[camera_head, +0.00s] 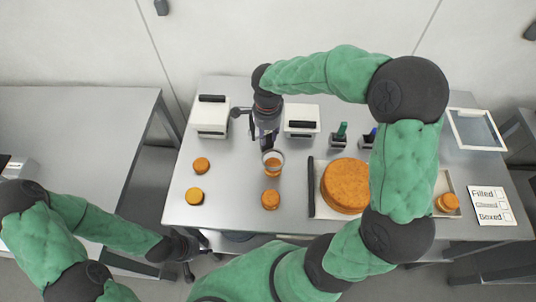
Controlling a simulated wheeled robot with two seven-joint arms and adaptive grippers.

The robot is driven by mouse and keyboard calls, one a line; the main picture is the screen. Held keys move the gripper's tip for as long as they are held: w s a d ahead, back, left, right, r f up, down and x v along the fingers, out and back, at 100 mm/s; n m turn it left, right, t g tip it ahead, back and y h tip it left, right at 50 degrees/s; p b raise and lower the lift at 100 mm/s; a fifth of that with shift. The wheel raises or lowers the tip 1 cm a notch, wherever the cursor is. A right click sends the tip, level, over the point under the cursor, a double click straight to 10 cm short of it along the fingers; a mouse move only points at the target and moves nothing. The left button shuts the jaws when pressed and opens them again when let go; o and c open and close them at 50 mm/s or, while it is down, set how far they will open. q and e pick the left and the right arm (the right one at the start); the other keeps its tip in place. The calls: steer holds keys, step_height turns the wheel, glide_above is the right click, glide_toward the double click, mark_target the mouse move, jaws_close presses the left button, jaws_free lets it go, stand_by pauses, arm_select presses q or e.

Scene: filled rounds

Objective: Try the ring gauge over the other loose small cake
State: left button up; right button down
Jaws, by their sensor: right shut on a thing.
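My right gripper (268,138) is shut on the ring gauge (264,157), a pale ring at mid-table. A small orange cake (272,169) shows through and below the ring; I cannot tell whether the ring is around it or just above it. Another small cake (270,199) sits in front of it, clear of the ring. Two more small cakes, one further back (201,164) and one nearer (194,196), lie at the left. My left gripper (188,252) is low by the table's front left edge, away from the cakes; its finger opening is unclear.
A large round cake (345,183) sits on a tray (319,205), partly behind my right arm. A small cake (447,202) lies at the right. White boxes with dark handles (210,118) (301,122) stand at the back. A card (489,206) reads Filled, Closed, Boxed.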

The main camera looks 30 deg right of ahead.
steer(key=shift+r+p, duration=0.65)
steer(key=shift+r, duration=0.55)
